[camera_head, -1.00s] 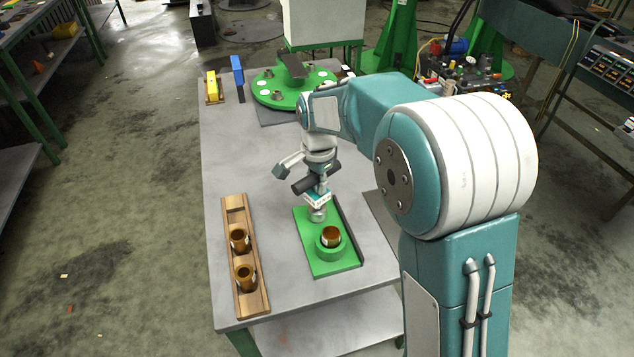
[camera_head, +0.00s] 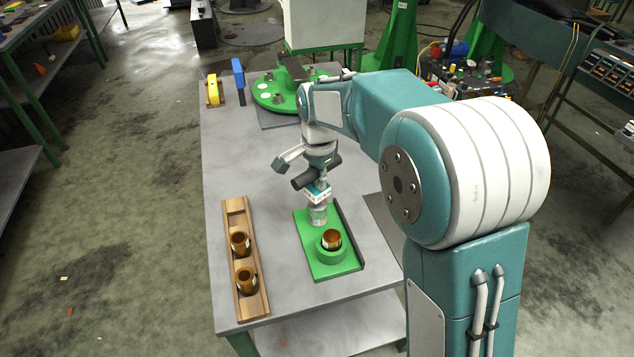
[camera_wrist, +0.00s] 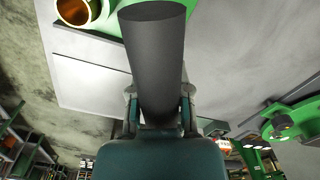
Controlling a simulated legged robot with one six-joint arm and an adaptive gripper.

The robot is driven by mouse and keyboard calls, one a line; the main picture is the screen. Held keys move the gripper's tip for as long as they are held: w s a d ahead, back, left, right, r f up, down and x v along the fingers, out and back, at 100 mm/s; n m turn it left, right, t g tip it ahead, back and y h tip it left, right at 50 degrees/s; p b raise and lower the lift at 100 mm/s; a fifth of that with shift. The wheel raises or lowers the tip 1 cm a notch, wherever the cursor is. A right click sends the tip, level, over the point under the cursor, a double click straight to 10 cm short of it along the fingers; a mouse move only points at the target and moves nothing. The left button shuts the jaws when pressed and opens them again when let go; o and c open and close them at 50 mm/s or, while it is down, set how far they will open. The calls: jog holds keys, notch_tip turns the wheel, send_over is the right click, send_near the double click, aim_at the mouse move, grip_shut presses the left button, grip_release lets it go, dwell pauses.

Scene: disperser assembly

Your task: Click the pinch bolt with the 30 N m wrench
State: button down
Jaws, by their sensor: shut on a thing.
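My gripper (camera_head: 318,170) is shut on a dark cylindrical handle (camera_wrist: 155,55), which lies between both fingers in the wrist view. In the head view this dark-handled tool (camera_head: 303,182) is above the far end of a green fixture plate (camera_head: 318,266). A small white and teal block (camera_head: 318,193) and a silver cylindrical part (camera_head: 318,214) show below the handle. I cannot tell whether the tool touches the fixture. An orange-brown cup (camera_head: 331,239) sits in the fixture's green ring, also visible in the wrist view (camera_wrist: 80,10). The pinch bolt and any torque marking cannot be made out.
A wooden rack (camera_head: 236,219) with two brown cups stands left of the fixture. A yellow item (camera_head: 213,90), a blue item (camera_head: 238,76) and a green round plate (camera_head: 270,98) are at the table's back. The grey tabletop (camera_head: 243,155) is clear at middle left.

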jog(key=shift+r, duration=1.4)
jog(key=shift+r, duration=0.1)
